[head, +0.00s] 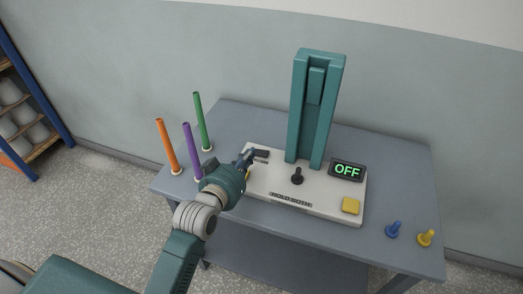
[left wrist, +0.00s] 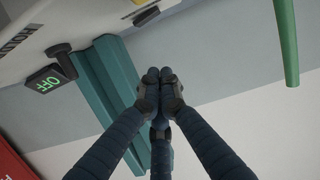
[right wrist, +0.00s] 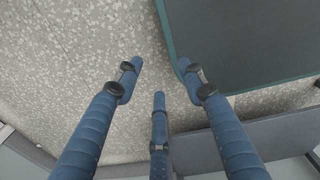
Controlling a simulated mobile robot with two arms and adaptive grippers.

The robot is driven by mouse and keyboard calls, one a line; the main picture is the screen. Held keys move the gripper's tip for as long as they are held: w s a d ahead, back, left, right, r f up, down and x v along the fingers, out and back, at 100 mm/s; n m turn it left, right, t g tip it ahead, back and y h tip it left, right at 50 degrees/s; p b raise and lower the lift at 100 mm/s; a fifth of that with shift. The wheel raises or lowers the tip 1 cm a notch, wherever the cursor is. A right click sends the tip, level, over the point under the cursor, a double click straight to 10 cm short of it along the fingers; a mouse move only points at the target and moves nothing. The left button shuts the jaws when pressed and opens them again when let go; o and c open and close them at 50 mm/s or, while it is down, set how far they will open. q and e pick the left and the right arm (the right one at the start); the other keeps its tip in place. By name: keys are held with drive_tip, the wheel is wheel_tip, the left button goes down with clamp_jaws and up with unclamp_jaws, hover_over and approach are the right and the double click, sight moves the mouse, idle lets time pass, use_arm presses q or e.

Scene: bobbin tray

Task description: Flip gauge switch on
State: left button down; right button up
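The gauge (head: 328,206) has a white base, a teal upright column (head: 305,120) and a display (head: 347,171) reading green OFF. A black knobbed lever (head: 297,176) stands on the base in front of the column. My left gripper (head: 246,158) is over the base's left end, beside a small dark part (head: 262,154), left of the lever. In the left wrist view its fingertips (left wrist: 160,78) are together with nothing seen between them; the display (left wrist: 45,83) and column (left wrist: 118,83) show beyond. My right gripper (right wrist: 160,75) is open and empty above the floor.
Orange (head: 167,146), purple (head: 191,151) and green (head: 201,121) rods stand at the table's left, close to my left arm. A yellow button (head: 351,205) is on the base's right.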

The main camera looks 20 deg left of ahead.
use_arm(q)
hover_over(261, 153)
drive_tip(key=s, duration=0.2)
drive_tip(key=shift+w+d+f+p, duration=0.15)
drive_tip(key=shift+f+p, duration=0.3)
drive_tip(key=shift+f, duration=0.5)
wheel_tip(261, 153, down, 3)
drive_tip(key=shift+d+r, duration=0.1)
drive_tip(key=shift+d, duration=0.05)
drive_tip(key=shift+f, duration=0.35)
drive_tip(key=shift+d+f, duration=0.1)
drive_tip(key=shift+f, duration=0.25)
use_arm(e)
drive_tip(key=shift+w+r, duration=0.7)
drive_tip(key=shift+w, duration=0.1)
